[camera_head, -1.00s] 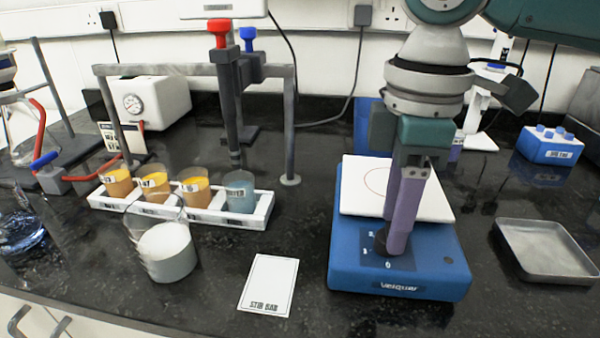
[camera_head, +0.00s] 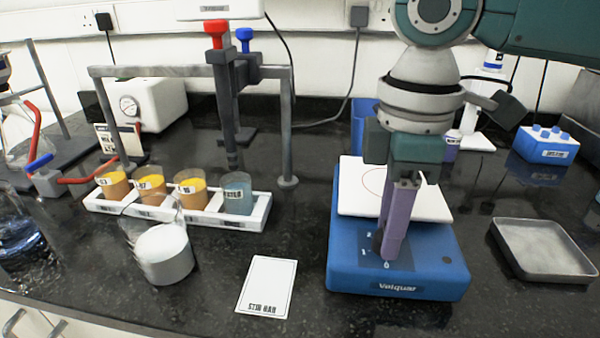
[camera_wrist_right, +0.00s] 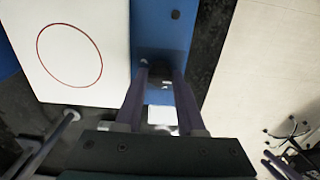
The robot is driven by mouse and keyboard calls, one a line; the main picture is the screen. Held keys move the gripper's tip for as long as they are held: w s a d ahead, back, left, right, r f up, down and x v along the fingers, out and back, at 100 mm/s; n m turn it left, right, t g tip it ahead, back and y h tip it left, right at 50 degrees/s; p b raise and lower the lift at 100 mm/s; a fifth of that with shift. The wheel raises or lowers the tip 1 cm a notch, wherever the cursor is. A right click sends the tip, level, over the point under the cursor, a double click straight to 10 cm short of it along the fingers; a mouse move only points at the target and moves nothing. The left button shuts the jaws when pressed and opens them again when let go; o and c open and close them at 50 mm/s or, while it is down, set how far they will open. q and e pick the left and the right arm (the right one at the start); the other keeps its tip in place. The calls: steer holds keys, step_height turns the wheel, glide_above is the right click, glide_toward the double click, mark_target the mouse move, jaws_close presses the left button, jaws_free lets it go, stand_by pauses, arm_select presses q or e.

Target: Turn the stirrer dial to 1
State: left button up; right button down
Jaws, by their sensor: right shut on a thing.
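The blue stirrer (camera_head: 350,250) with a white square top plate (camera_head: 360,195) stands right of centre on the dark bench. Its dark dial (camera_head: 377,242) is on the front panel, mostly hidden by my fingers. A "0" mark shows below the dial, with other marks to its left. My right gripper (camera_head: 390,250) reaches down from above with its purple fingers shut on the dial. In the right wrist view the fingers (camera_wrist_right: 160,68) meet at the panel beside the plate with its red circle. The dial's exact pointing is hard to tell. My left gripper is not in view.
Several beakers stand in a white rack (camera_head: 240,218) at left, with a beaker of white content (camera_head: 163,253) in front. A blue block (camera_head: 545,147) stands at back right.

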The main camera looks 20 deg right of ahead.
steer(key=shift+r, duration=0.1)
steer(key=shift+r+p, duration=0.1)
steer(key=shift+p, duration=0.45)
steer(key=m+p, duration=0.9)
steer(key=p, duration=0.2)
steer(key=shift+a+r+p, duration=0.1)
steer(key=shift+a+p, duration=0.05)
steer(key=shift+p, duration=0.25)
steer(key=m+p, duration=0.2)
steer(key=m, duration=0.1)
steer(key=shift+m, duration=0.3)
steer(key=shift+f+m+p, duration=0.2)
steer(key=shift+m+p, duration=0.2)
steer(key=shift+m, duration=0.1)
steer(key=c, duration=0.8)
jaws_free()
